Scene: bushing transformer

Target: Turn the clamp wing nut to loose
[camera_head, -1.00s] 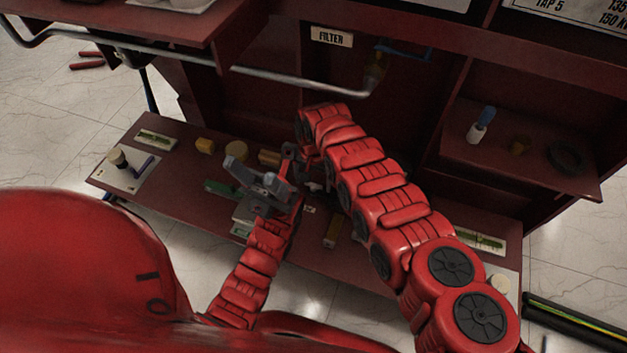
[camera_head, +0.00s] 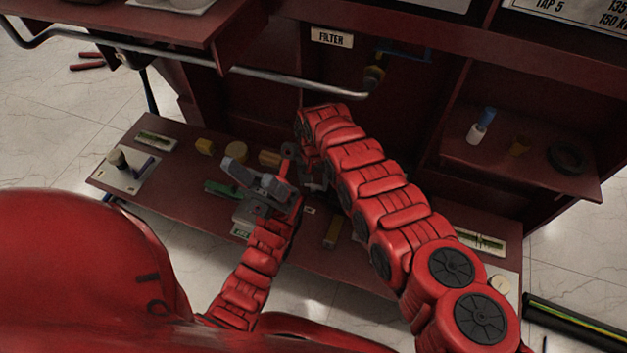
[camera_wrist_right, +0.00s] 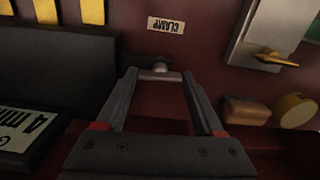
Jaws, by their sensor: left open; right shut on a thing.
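In the right wrist view, the two fingers of my right gripper (camera_wrist_right: 158,78) close on a small pale grey piece, the clamp wing nut (camera_wrist_right: 158,73). A white label reading CLAMP (camera_wrist_right: 166,25), upside down, lies just beyond it on the dark red surface. The fingers cover part of the nut, so its turn angle cannot be told. In the head view, my right gripper (camera_head: 314,184) is low over the bench, mostly hidden by its own arm. My left gripper (camera_head: 250,178) is open and empty above the bench, to the left of the right gripper.
A grey pipe (camera_head: 300,83) crosses above. In the right wrist view, a grey plate with a yellow lever (camera_wrist_right: 275,58) stands at upper right.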

